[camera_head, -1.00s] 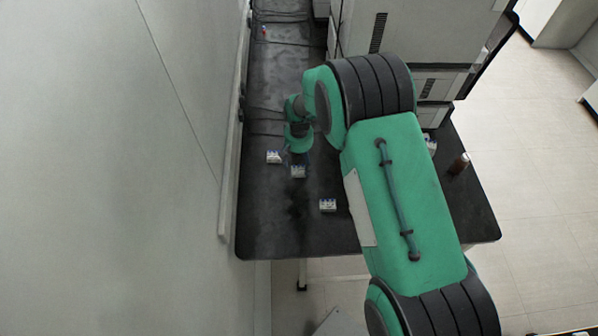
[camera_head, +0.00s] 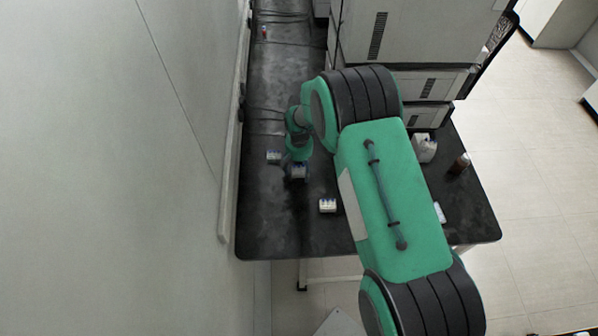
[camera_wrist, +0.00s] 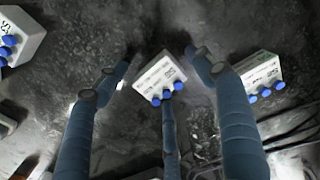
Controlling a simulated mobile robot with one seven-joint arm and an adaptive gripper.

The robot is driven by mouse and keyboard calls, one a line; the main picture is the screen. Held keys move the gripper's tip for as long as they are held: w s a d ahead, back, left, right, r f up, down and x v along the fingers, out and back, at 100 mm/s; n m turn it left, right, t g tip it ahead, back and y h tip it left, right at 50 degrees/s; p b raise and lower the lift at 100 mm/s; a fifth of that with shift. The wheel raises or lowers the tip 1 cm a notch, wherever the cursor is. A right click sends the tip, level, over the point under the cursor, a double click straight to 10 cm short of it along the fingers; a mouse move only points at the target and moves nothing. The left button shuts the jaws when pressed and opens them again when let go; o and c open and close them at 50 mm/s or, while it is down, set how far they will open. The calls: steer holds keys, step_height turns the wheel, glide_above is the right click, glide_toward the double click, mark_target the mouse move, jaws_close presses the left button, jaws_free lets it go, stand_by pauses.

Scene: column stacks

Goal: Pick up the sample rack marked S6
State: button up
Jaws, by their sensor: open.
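A small white rack with blue caps (camera_wrist: 160,76) lies between my gripper's fingertips in the wrist view. Its label is too small to read. My gripper (camera_wrist: 157,63) is open, its dark blue fingers around this rack without visibly closing on it. In the head view, the gripper end covers part of this rack (camera_head: 298,174). A second white rack with blue caps (camera_wrist: 262,74) sits right of the right finger. A third (camera_wrist: 22,34) is at the upper left. I cannot tell which one is marked S6.
In the head view, other racks stand left (camera_head: 273,157) and nearer the front (camera_head: 328,205) on the black bench (camera_head: 262,225). A wall borders its left side. Large grey equipment (camera_head: 400,35), a white device (camera_head: 425,148) and a brown bottle (camera_head: 460,163) are at the right.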

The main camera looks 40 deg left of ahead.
mark_target(299, 169)
stand_by(0.4)
steer(key=c, duration=1.5)
steer(key=shift+o, duration=0.2)
steer(key=shift+r, duration=0.2)
steer(key=shift+r, duration=0.6)
step_height(299, 169, up, 2)
steer(key=shift+r, duration=0.1)
steer(key=s+d, duration=0.3)
steer(key=d, duration=0.1)
steer(key=s+d+r, duration=0.1)
steer(key=s+d, duration=0.2)
steer(key=d, duration=0.1)
steer(key=s+d, duration=0.3)
steer(key=d, duration=0.2)
steer(key=shift+s+r+p, duration=0.15)
steer(key=shift+s+p, duration=0.05)
steer(key=shift+p, duration=0.2)
